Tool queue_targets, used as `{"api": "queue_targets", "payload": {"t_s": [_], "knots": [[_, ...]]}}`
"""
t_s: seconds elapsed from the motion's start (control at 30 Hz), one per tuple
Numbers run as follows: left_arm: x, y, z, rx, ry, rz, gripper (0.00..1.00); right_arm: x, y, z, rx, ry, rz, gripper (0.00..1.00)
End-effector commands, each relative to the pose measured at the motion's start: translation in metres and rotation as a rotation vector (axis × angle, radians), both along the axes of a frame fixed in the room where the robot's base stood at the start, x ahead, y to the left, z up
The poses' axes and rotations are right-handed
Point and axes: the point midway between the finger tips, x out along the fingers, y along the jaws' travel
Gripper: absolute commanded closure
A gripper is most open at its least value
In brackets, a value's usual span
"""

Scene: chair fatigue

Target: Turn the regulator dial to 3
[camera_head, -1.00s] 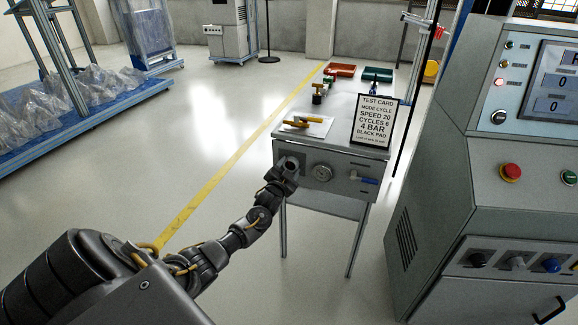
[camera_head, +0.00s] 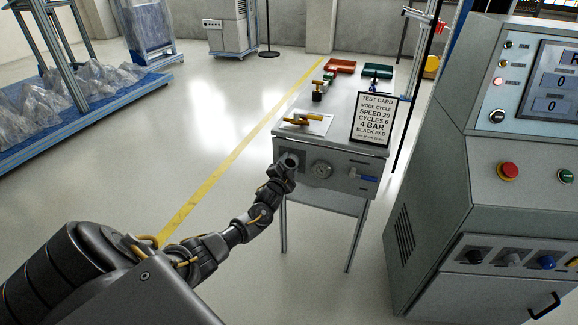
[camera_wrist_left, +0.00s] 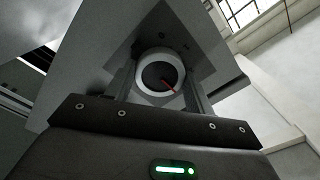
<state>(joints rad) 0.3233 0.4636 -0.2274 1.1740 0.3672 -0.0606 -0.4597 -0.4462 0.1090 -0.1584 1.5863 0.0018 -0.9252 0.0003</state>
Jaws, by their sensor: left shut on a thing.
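The regulator dial (camera_wrist_left: 160,77) shows in the left wrist view as a round knob with a pale rim, a dark face and a red pointer aimed down and right. Faint marks lie around it on the panel; I cannot read them. My left gripper (camera_wrist_left: 160,88) is shut on the dial, one finger on each side. In the head view my left gripper (camera_head: 289,164) is at the left of the front panel (camera_head: 345,190) of the small bench and hides the dial. My right gripper is not in view.
A round gauge (camera_head: 321,170) and a blue-handled valve (camera_head: 361,177) sit right of my gripper on the panel. The test card (camera_head: 374,119) stands on the bench, reading 4 bar. A grey control cabinet (camera_head: 500,190) stands at right.

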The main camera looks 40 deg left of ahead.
Motion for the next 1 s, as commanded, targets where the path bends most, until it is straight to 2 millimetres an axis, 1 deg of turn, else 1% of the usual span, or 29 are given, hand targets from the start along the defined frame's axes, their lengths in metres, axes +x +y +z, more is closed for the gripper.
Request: {"api": "queue_targets", "payload": {"t_s": [0.13, 0.17, 0.3, 0.33, 0.57, 0.67, 0.73, 0.77, 0.8, 1.0], "knots": [[0.0, 0.0, 0.001, 0.0, -0.002, -0.001, 0.69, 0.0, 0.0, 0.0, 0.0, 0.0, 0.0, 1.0], [0.0, 0.0, 0.001, 0.0, -0.002, -0.001, 0.45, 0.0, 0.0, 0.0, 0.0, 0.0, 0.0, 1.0], [0.0, 0.0, 0.001, 0.0, -0.002, 0.0, 0.27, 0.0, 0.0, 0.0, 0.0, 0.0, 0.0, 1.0], [0.0, 0.0, 0.001, 0.0, -0.002, 0.0, 0.25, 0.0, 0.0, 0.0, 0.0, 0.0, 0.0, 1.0], [0.0, 0.0, 0.0, -0.001, -0.001, 0.001, 0.25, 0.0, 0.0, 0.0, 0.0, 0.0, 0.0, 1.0], [-0.004, -0.001, 0.0, -0.001, 0.0, 0.0, 0.25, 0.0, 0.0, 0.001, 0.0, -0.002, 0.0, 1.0], [-0.011, -0.003, 0.0, -0.001, 0.001, -0.001, 0.25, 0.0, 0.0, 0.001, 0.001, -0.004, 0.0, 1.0], [-0.015, -0.005, 0.0, -0.001, 0.001, -0.002, 0.25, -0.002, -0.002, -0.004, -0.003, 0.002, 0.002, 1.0], [-0.022, -0.007, 0.001, -0.001, 0.001, -0.002, 0.25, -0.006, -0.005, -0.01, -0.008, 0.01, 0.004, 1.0], [-0.06, -0.021, 0.0, -0.003, 0.001, -0.002, 0.25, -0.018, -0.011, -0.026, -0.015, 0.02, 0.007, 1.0]]}}
